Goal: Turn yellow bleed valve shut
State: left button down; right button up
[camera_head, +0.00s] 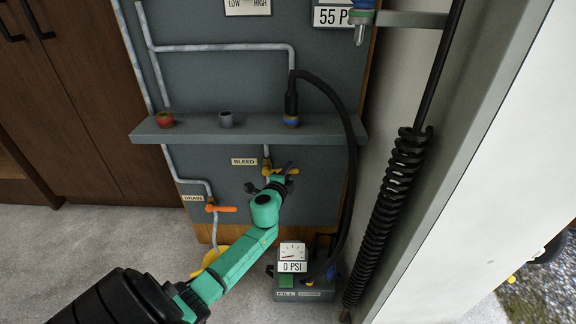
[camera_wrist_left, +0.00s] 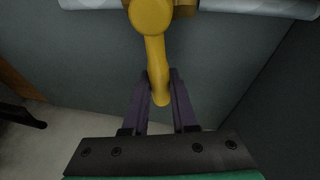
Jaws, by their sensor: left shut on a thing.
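The yellow bleed valve (camera_head: 268,171) sits on a thin grey pipe on the grey panel, right of the BLEED label (camera_head: 244,161). My left gripper (camera_head: 283,180) is at its handle. In the left wrist view, the yellow valve handle (camera_wrist_left: 156,55) points down the picture, about square to the pipe (camera_wrist_left: 255,7). The dark fingers of my left gripper (camera_wrist_left: 161,98) are shut on the handle's free end, one on each side. In the head view my gripper partly hides the valve. My right gripper is not in view.
An orange drain handle (camera_head: 221,209) is left of my forearm, by the DRAIN label (camera_head: 194,198). A shelf (camera_head: 248,128) with fittings is above. A black hose (camera_head: 351,170) hangs close on the right, down to a gauge box (camera_head: 305,293) reading 0 PSI.

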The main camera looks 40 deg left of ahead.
pick_arm(q)
jog(key=shift+f+m, duration=0.3)
jog(key=shift+f, duration=0.1)
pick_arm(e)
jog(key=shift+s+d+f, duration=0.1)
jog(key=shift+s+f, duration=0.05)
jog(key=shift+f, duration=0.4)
pick_arm(q)
jog(key=c, duration=0.7)
grip_release()
jog(key=shift+s+r, duration=0.1)
jog(key=shift+s+d+p, duration=0.15)
jog(key=shift+s+p, duration=0.15)
jog(key=p+v, duration=0.2)
jog(key=v, duration=1.1)
jog(key=shift+s+d+r, duration=0.2)
jog(key=shift+s+r, duration=0.05)
jog(key=shift+s, duration=0.05)
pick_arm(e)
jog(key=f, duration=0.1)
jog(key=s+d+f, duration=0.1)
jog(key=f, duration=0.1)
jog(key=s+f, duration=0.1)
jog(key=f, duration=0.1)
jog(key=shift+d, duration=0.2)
